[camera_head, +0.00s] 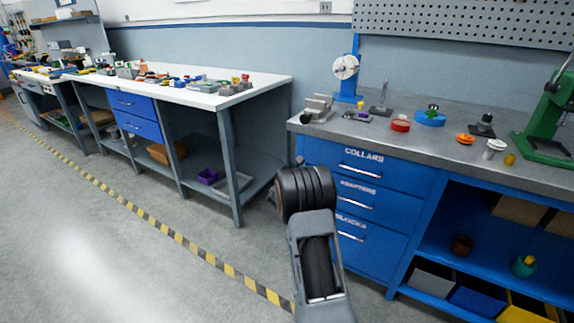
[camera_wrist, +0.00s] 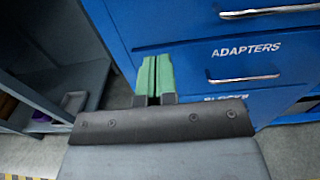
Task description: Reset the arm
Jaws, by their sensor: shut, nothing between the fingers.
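My gripper shows in the wrist view (camera_wrist: 155,78), with its two green fingers together and nothing between them. It is in front of the blue drawer cabinet (camera_wrist: 200,40), left of the drawer labelled ADAPTERS (camera_wrist: 245,50). In the head view my arm (camera_head: 308,220) stands in front of the left side of the blue cabinet (camera_head: 375,225), and the gripper's fingers are hidden behind it. The drawers labelled COLLARS (camera_head: 365,170), ADAPTERS and BLOCKS all look shut.
The metal worktop (camera_head: 450,150) carries a vise (camera_head: 317,107), a blue stand with a white wheel (camera_head: 346,75), several small parts and a green press (camera_head: 550,115). A white-topped bench (camera_head: 200,95) stands left. Open floor (camera_head: 100,240) lies left of my arm, crossed by striped tape.

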